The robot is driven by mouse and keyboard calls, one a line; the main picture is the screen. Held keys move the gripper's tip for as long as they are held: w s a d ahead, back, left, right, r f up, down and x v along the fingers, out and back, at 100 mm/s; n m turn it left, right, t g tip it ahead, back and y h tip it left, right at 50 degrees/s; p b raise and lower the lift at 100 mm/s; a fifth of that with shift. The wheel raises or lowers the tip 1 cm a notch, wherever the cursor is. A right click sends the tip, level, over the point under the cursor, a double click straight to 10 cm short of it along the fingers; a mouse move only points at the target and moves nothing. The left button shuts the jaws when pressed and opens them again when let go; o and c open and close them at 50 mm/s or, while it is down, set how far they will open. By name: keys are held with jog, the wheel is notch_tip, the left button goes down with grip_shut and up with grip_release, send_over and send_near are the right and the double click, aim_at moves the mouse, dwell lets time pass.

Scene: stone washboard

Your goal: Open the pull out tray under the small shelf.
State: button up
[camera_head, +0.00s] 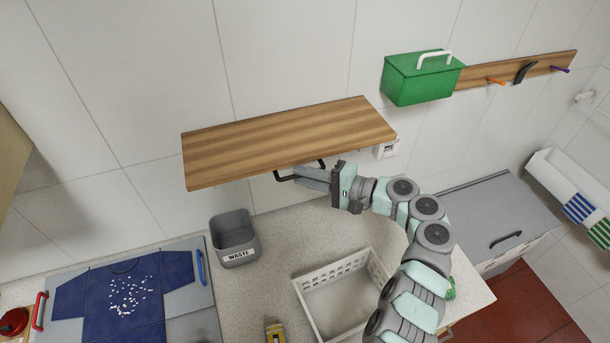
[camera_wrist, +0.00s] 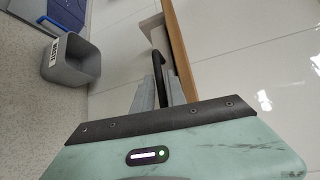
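The small wooden shelf (camera_head: 285,138) is mounted on the tiled wall. A black tray handle (camera_head: 285,179) shows below its front edge; the tray itself is mostly hidden under the shelf. My gripper (camera_head: 308,178) is at this handle, beneath the shelf's front edge. In the wrist view, the two grey fingers (camera_wrist: 159,92) lie on either side of the black handle (camera_wrist: 156,64), which fills the narrow gap between them. A pale piece under the shelf shows behind the handle in the wrist view, probably part of the tray.
On the counter below are a grey waste bin (camera_head: 233,240), a white basket (camera_head: 306,297) and a blue shirt (camera_head: 75,298) on a board. A green box (camera_head: 421,84) hangs right of the shelf. The shelf edge (camera_wrist: 183,62) runs close beside my fingers. The air before the handle is open.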

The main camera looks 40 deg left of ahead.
grip_shut()
dwell(1.3)
